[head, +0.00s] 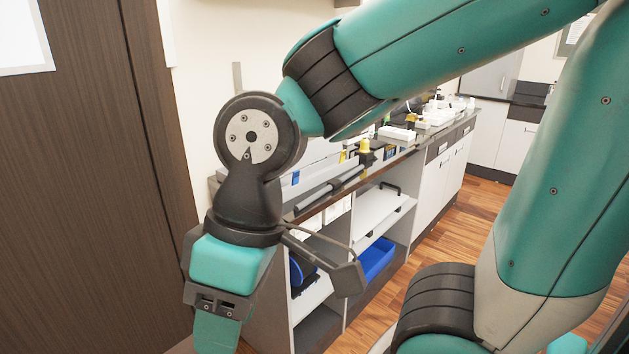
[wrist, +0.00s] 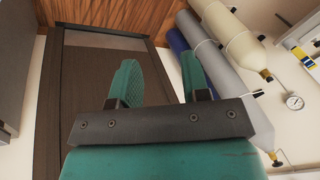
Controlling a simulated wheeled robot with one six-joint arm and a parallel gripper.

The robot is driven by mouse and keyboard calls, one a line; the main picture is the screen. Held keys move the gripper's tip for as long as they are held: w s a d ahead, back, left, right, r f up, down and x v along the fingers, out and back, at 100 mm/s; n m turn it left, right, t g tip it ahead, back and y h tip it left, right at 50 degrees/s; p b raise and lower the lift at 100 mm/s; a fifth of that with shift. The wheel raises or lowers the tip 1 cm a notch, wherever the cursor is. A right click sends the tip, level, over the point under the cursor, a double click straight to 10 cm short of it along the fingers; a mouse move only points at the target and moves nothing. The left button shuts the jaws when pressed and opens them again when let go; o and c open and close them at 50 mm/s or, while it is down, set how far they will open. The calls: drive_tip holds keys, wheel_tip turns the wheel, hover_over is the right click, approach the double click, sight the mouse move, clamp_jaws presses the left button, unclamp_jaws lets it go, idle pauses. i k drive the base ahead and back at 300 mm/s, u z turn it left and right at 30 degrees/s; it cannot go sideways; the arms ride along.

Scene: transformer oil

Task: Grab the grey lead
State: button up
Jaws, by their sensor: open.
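I cannot make out a grey lead in either view. My gripper (wrist: 162,82) shows in the wrist view with its two teal fingers apart and nothing between them. A dark door lies behind the fingers. In the head view my gripper (head: 216,330) hangs at the lower left, pointing down, partly cut off by the bottom edge, in front of the door and the near end of the counter. My arm hides part of the counter top.
A long counter (head: 408,155) runs away to the right, with several small items and a yellow-topped object (head: 364,146). A blue bin (head: 376,258) sits on an open shelf below. The wrist view shows gas cylinders (wrist: 228,38) and a gauge (wrist: 294,102). Wooden floor (head: 440,225) is clear.

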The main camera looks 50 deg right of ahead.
sight(333, 183)
drive_tip(key=z, duration=0.45)
drive_tip(key=i, duration=1.4)
drive_tip(key=z, duration=0.3)
